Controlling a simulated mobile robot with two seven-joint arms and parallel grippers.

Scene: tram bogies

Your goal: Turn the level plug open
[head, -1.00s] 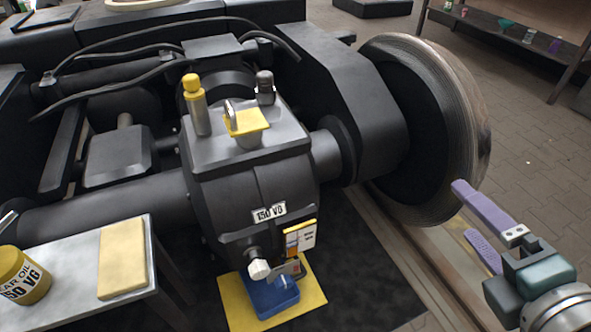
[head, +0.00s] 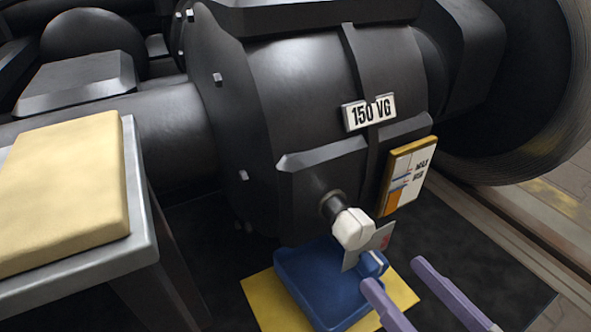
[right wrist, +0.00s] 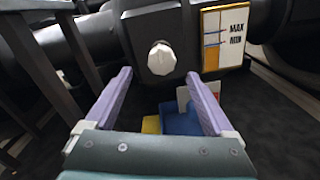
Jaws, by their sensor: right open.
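The level plug (head: 353,229) is a white faceted knob on a short dark stem, low on the front of the black gearbox (head: 300,90). It also shows in the right wrist view (right wrist: 162,58), ahead of the fingers and near the middle between them. My right gripper (head: 393,274) has two purple fingers, set wide apart and empty. In the head view it is below and right of the plug, not touching it. In the right wrist view the open fingers (right wrist: 158,82) point toward the plug. My left gripper is not in view.
A MAX/MIN level card (head: 408,177) is right of the plug. A blue container (head: 310,283) with a grey tag (head: 362,252) sits below it on a yellow mat (head: 262,300). A metal table (head: 141,190) with a yellow pad (head: 65,190) stands left.

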